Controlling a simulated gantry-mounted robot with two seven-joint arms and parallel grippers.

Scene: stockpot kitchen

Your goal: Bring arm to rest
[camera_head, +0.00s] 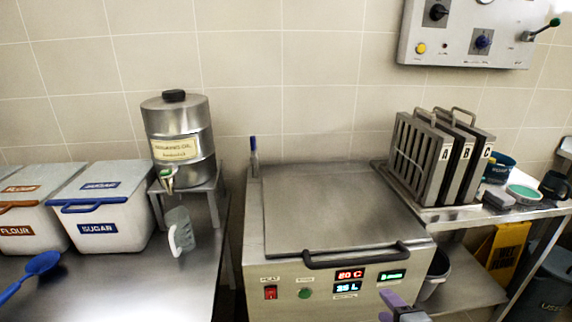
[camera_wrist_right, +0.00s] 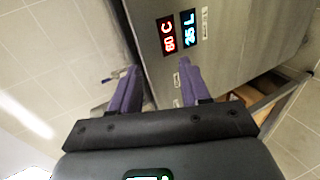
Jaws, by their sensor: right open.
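My right gripper (camera_head: 396,306) shows at the bottom of the head view, in front of the steel heating unit (camera_head: 338,214) and below its lid handle. In the right wrist view its two purple fingers (camera_wrist_right: 157,90) are apart with nothing between them, and the unit's front panel (camera_wrist_right: 222,40) with red and blue displays lies beyond. Most of the right arm is outside the head view. My left gripper is not in view.
The lid (camera_head: 340,205) is closed on the unit. Lettered plates (camera_head: 440,155) stand on a rack at right. A steel oil dispenser (camera_head: 180,135), a clear jug (camera_head: 180,232), flour and sugar bins (camera_head: 103,212) and a blue scoop (camera_head: 42,264) are at left.

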